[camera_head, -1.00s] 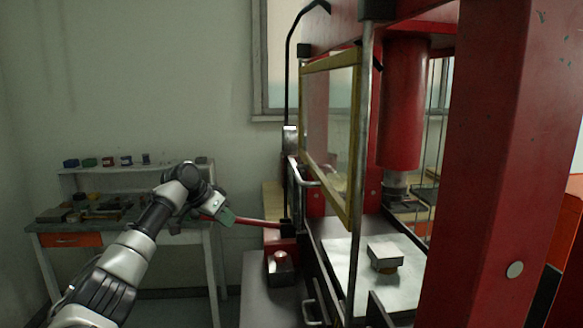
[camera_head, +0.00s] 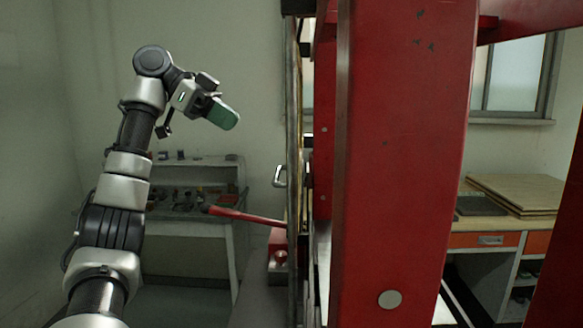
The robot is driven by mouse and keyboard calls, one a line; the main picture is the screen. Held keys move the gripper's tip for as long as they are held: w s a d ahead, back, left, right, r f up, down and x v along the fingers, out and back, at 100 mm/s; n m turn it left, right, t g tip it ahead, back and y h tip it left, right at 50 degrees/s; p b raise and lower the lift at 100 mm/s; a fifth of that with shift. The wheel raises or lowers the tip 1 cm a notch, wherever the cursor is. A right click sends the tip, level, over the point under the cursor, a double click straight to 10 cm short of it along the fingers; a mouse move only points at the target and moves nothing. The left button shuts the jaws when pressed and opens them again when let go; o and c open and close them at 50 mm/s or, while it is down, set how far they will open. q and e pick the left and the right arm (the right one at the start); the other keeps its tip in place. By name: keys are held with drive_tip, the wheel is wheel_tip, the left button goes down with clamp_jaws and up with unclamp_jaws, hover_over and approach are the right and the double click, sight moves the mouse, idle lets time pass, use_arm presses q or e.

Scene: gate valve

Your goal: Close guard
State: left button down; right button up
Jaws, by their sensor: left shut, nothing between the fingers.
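The guard (camera_head: 294,130) of the red press shows almost edge-on as a thin upright strip with a yellowish edge, left of the big red column. Its metal handle (camera_head: 279,176) sticks out to the left. How far the guard stands open cannot be told from this angle. My left gripper (camera_head: 222,115) is raised to the left of the guard and its handle, apart from both. Its green-padded fingers are shut and empty, pointing down and to the right. My right gripper is not in view.
A red lever (camera_head: 245,216) juts left from the press, below the handle. A red column (camera_head: 405,160) hides most of the press. A workbench with small parts (camera_head: 190,200) stands behind my left arm. A wooden-topped bench with boards (camera_head: 515,190) is at the right.

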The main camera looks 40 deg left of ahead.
use_arm(q)
drive_tip(key=w+d+f, duration=0.4)
drive_tip(key=d+f, duration=0.1)
drive_tip(key=f, duration=0.4)
drive_tip(key=shift+w+d+f, duration=0.15)
drive_tip(key=shift+w+f, duration=0.15)
drive_tip(key=shift+w, duration=0.05)
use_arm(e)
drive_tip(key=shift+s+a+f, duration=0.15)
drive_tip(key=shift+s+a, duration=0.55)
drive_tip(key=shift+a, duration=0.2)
use_arm(q)
drive_tip(key=shift+w+d, duration=0.1)
drive_tip(key=shift+d, duration=0.05)
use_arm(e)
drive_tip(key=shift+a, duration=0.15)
